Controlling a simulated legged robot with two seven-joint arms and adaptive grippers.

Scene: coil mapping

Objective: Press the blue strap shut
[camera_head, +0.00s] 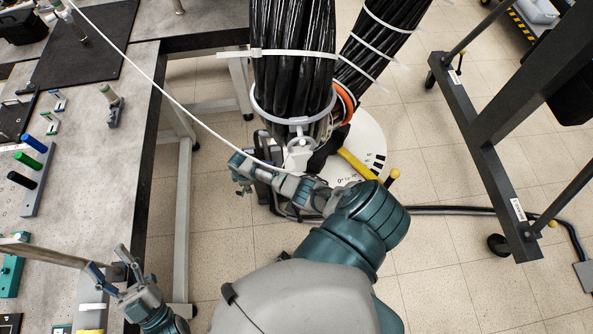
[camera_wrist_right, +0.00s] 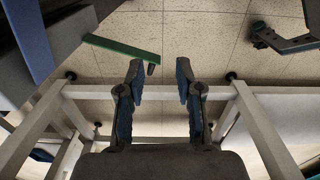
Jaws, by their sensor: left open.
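A blue flat piece (camera_wrist_right: 28,38) fills the upper left of the right wrist view; I cannot tell whether it is the blue strap. No blue strap is clear in the head view. My right gripper (camera_wrist_right: 157,74) is open with nothing between its fingers. In the head view the right arm reaches left below the black cable bundle (camera_head: 290,55), close to the white clamp (camera_head: 297,155) under it. My left gripper (camera_head: 106,257) is open at the lower left, over the bench edge, its two fingers apart.
White ties and a grey ring (camera_head: 292,119) wrap the bundles. A workbench (camera_head: 98,170) with green and blue handles stands left, a dark wheeled frame (camera_head: 480,160) right. Tiled floor between is largely open.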

